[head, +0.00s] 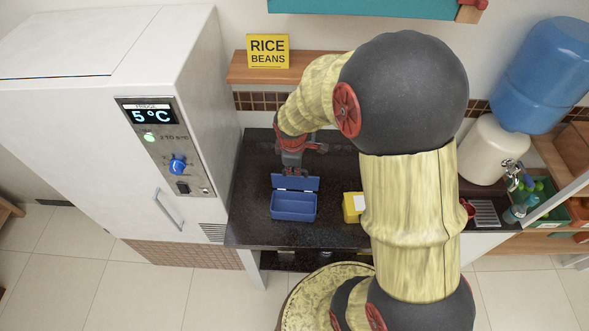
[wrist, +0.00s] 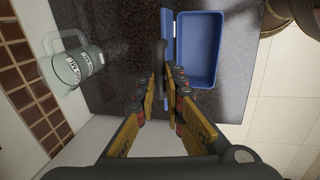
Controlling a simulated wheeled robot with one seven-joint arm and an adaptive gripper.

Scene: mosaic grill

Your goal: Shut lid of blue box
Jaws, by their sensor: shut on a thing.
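The blue box (head: 293,207) sits on the dark counter with its lid (head: 296,183) raised at the back edge. The box's empty inside shows in the wrist view (wrist: 200,50), with the lid seen nearly edge-on (wrist: 168,28). My gripper (head: 293,171) is at the lid's upper edge, coming from behind and above. In the wrist view its fingers (wrist: 165,78) are on either side of the lid, shut on it. The exact contact is partly hidden by the fingers.
A glass jug (wrist: 75,68) stands on the counter behind the box. A yellow box (head: 353,207) is to the right, partly hidden by my arm. The white fridge (head: 170,120) stands close on the left. A wooden shelf (head: 240,73) with a sign (head: 268,51) is above the counter.

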